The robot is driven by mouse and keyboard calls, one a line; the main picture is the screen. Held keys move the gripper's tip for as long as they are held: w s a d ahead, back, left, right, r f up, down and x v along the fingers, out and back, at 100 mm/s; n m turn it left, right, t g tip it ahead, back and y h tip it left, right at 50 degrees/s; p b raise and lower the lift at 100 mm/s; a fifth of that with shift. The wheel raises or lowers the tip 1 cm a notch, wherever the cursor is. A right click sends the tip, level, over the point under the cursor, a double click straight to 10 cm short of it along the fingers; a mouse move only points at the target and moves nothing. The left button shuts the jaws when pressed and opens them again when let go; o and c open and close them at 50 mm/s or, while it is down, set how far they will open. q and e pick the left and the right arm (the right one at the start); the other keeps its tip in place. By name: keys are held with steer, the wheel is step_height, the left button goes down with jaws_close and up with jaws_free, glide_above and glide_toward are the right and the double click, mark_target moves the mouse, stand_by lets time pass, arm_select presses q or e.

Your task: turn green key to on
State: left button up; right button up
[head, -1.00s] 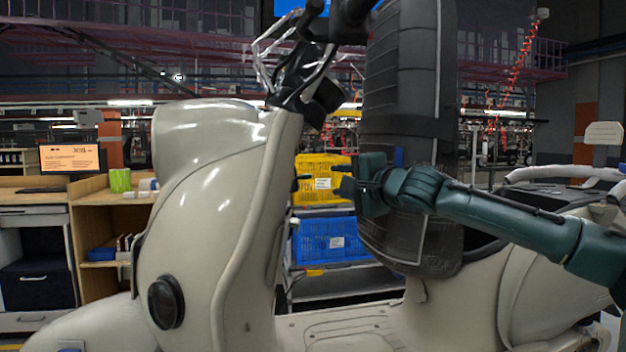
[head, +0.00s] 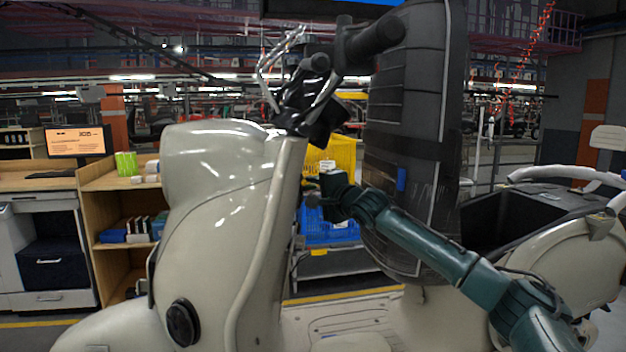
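A cream scooter (head: 225,215) stands across the head view, its front shield to the left and its seat end to the right. My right gripper (head: 312,192) comes in from the right on a teal arm and points left at the inner side of the front shield, below the handlebar. Its dark fingertips are close to the shield's rear edge; I cannot tell whether they touch anything or how far apart they are. I cannot make out the green key; the area at the fingertips is small and dark. My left gripper is not in view.
A tall dark padded column (head: 410,150) stands just behind my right forearm. The handlebar (head: 370,40) overhangs above the gripper. Yellow (head: 340,155) and blue (head: 330,228) crates sit on a rack behind. A wooden desk with a monitor (head: 78,142) is at the left.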

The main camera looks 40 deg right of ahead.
steer(key=shift+w, duration=0.55)
steer(key=shift+c, duration=0.5)
jaws_close()
steer(key=shift+d, duration=0.1)
steer(key=c, duration=0.6)
jaws_free()
jaws_close()
